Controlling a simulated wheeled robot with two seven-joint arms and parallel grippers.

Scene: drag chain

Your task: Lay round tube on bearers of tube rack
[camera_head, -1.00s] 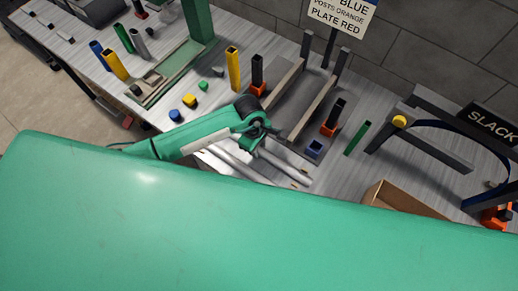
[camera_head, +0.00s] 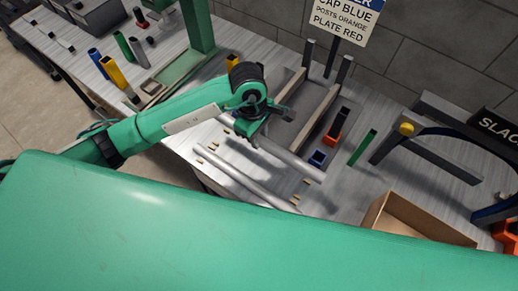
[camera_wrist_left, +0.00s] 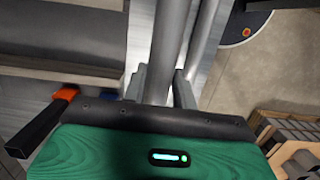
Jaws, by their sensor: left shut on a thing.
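My left gripper (camera_head: 250,138) is shut on a grey round tube (camera_head: 300,166), which slants down to the right in the head view. In the left wrist view the tube (camera_wrist_left: 168,50) runs between the two fingers (camera_wrist_left: 160,88). The tube rack stands just beyond, with two long bearers (camera_head: 318,118) and dark upright posts (camera_head: 344,69) at their far ends. The held tube is apart from the bearers, on their near side. A second grey tube (camera_head: 240,178) lies nearer the robot, and it also shows in the left wrist view (camera_wrist_left: 207,40). My right gripper is not in view.
An open cardboard box (camera_head: 415,222) is at the front right. My green body hides the near bench edge.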

